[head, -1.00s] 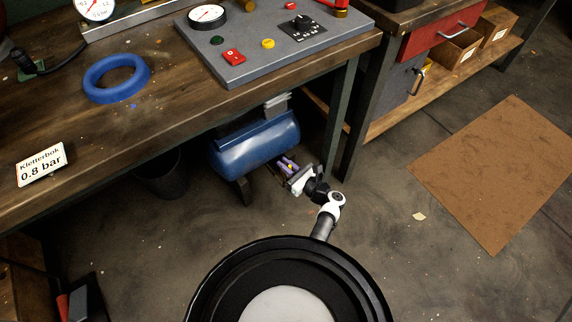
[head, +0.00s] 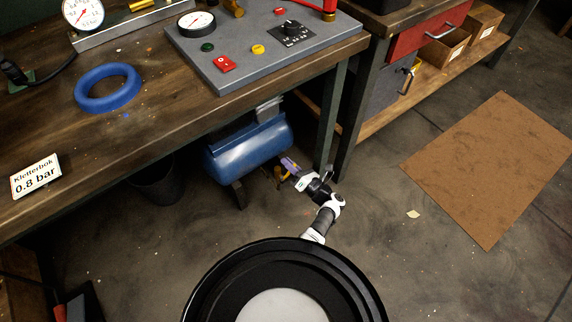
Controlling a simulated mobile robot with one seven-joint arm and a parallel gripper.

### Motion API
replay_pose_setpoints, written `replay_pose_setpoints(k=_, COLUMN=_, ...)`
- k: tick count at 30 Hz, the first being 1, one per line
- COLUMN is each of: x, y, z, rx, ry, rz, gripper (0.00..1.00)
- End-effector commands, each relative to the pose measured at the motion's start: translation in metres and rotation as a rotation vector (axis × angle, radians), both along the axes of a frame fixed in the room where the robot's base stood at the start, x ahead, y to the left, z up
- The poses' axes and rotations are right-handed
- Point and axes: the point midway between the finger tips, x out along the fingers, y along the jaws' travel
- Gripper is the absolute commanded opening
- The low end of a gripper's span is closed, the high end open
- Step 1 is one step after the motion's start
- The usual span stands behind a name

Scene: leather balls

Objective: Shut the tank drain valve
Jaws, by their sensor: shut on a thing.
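The blue compressor tank (head: 248,147) stands on the floor under the workbench. My gripper (head: 287,166), with purple fingers, is low at the tank's right end, beneath the bench edge. It is shut on a small yellow piece (head: 279,174), which looks like the drain valve handle. The piece shows just left of and below the fingers. The valve body is too small and too covered by my gripper to make out, so I cannot tell the exact handle angle.
A dark bench leg (head: 329,125) stands close to the right of my gripper. The workbench (head: 130,130) overhangs the tank. A dark bin (head: 157,182) is left of the tank. A brown mat (head: 490,170) lies on the open floor at right.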

Motion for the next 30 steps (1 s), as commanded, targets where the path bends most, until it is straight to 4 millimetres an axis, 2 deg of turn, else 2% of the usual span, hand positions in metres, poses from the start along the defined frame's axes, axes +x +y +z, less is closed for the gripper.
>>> replay_pose_setpoints(k=18, x=0.013, y=-0.015, z=-0.027, rx=0.463, ry=0.333, rz=0.002, gripper=0.00)
replay_pose_setpoints(k=30, x=0.015, y=-0.018, z=-0.041, rx=0.652, ry=0.472, rz=0.001, gripper=0.00)
